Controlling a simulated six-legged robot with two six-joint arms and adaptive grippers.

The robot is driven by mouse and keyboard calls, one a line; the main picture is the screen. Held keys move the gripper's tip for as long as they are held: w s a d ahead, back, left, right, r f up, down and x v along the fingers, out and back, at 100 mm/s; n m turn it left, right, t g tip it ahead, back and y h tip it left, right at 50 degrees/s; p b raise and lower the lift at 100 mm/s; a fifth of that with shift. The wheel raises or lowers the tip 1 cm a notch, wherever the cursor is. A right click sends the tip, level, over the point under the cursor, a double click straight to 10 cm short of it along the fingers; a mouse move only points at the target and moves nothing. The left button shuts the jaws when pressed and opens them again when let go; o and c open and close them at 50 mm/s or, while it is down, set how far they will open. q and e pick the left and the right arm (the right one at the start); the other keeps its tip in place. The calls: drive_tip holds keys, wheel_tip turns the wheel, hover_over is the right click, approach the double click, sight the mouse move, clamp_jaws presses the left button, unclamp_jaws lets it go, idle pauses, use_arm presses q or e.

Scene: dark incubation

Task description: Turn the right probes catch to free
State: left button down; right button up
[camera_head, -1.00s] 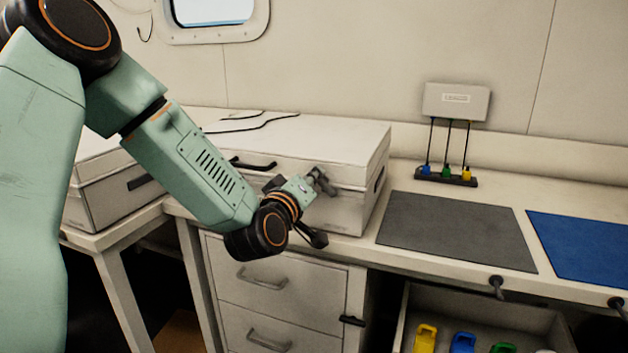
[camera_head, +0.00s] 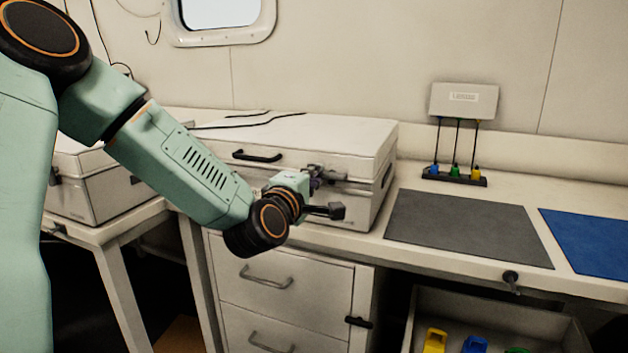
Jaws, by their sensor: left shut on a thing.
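The white probes case (camera_head: 310,134) stands on the bench with its lid down and a black handle on its front. My left gripper (camera_head: 328,192) is at the right part of the case's front, its dark fingers one above the other. It is shut on a small dark piece there, which appears to be the right probes catch. The fingers and wrist hide most of this catch, so its angle cannot be told. My right gripper is out of view.
A grey mat (camera_head: 465,229) and a blue mat (camera_head: 592,242) lie right of the case. A small rack (camera_head: 454,177) with coloured plugs stands behind. Below, an open drawer (camera_head: 495,304) holds coloured pieces. Another case (camera_head: 110,188) stands at left.

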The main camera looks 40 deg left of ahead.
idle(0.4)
use_arm(q)
drive_tip(key=c, duration=1.4)
unclamp_jaws()
drive_tip(key=shift+f, duration=0.1)
drive_tip(key=shift+o, duration=0.2)
drive_tip(key=shift+s+n, duration=0.1)
drive_tip(key=shift+n, duration=0.2)
drive_tip(key=v, duration=0.7)
drive_tip(key=shift+s+d, duration=0.15)
